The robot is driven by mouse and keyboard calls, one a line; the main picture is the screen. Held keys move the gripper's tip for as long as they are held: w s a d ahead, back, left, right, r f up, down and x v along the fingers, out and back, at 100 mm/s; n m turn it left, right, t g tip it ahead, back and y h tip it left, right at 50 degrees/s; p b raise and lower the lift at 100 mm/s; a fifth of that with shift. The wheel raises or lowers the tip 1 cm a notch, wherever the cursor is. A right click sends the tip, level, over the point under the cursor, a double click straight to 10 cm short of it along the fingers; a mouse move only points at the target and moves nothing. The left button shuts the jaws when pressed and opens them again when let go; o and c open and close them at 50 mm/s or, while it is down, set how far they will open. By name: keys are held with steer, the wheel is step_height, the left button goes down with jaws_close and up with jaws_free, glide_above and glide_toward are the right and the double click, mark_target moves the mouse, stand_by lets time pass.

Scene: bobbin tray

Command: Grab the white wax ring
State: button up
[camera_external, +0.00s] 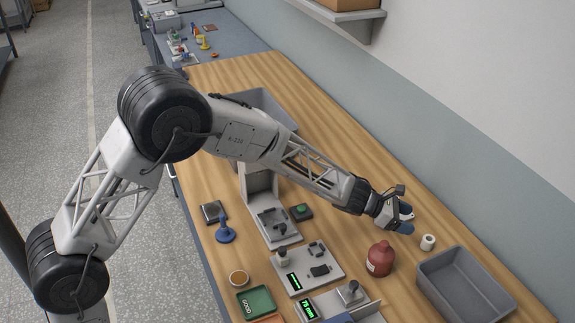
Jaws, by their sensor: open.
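A small white ring-like piece (428,242) stands on the wooden bench, left of the wall and above the grey bin. It looks like the white wax ring, a short cylinder with a dark hole. My gripper (408,218) is open and empty, just up and left of the white piece. One fingertip looks pale and the other blue. The gripper appears apart from the piece; its exact height above the bench cannot be told.
A dark red bottle (380,259) stands close below my gripper. An empty grey bin (463,283) lies to the lower right. Grey fixtures (307,268), a blue funnel-shaped piece (225,232) and a green tray (257,302) are further left. Bare wood lies above the white piece.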

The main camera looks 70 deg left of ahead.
glide_toward(428, 243)
steer(key=shift+w+a+f, duration=0.2)
steer(key=shift+w+f, duration=0.05)
steer(key=shift+w, duration=0.2)
steer(key=shift+w+a+f, duration=0.25)
steer(key=shift+w+f, duration=0.05)
steer(key=shift+w, duration=0.15)
steer(key=shift+x, duration=1.3)
steer(key=shift+w+d+f, duration=0.1)
steer(key=shift+w, duration=0.05)
steer(key=shift+x, duration=2.35)
steer(key=shift+f, duration=0.15)
steer(key=c, duration=1)
